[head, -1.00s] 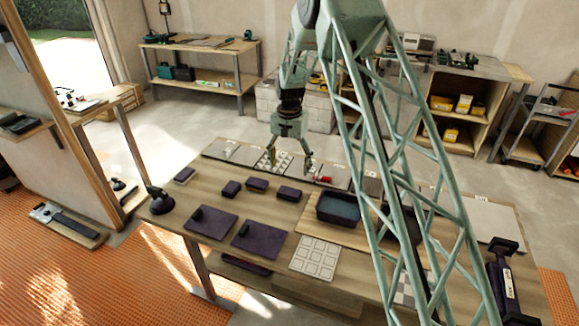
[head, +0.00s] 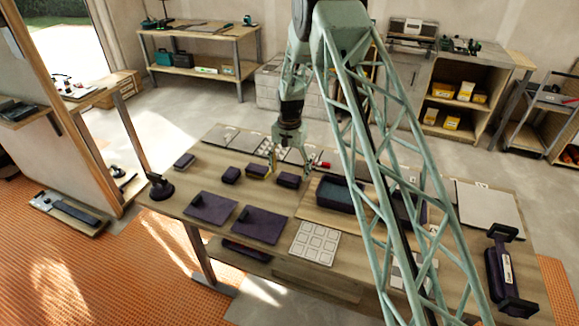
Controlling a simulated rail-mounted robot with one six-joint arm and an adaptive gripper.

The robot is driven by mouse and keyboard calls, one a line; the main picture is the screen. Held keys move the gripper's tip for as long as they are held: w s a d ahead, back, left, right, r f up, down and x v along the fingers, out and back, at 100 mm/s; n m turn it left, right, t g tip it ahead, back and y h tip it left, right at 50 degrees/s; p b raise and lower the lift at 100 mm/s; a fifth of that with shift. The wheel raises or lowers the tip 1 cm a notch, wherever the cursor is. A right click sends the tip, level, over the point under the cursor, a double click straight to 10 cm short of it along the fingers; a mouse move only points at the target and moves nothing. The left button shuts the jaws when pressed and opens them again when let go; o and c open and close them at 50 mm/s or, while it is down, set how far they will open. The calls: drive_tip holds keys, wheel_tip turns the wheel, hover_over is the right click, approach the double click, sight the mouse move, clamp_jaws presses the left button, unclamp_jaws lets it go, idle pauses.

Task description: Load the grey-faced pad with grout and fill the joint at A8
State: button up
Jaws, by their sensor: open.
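My gripper (head: 289,152) hangs open and empty above the back half of the table, just behind and above the small dark pads. Several dark block-shaped pads lie in a loose row: one at the left (head: 184,160), one right of it (head: 230,176), one near the middle (head: 258,170) and one below my gripper (head: 288,180). I cannot tell which has the grey face. A dark tub (head: 335,204) with blue-grey content, perhaps grout, stands right of them. Grey tiles (head: 221,134) line the back edge. The A8 label and joint are not readable.
Two dark flat boards (head: 258,225) and a white gridded panel (head: 315,242) lie at the front. A dark round-based tool (head: 161,187) stands at the left corner. My lattice arm hides part of the table's right side, including much of a second dark tub.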

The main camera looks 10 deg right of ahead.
sight(290, 177)
drive_tip(key=shift+f, duration=1.55)
drive_tip(key=c, duration=1)
drive_tip(key=shift+o, duration=0.8)
drive_tip(key=shift+c, duration=0.5)
drive_tip(key=o, duration=0.9)
drive_tip(key=shift+r, duration=0.15)
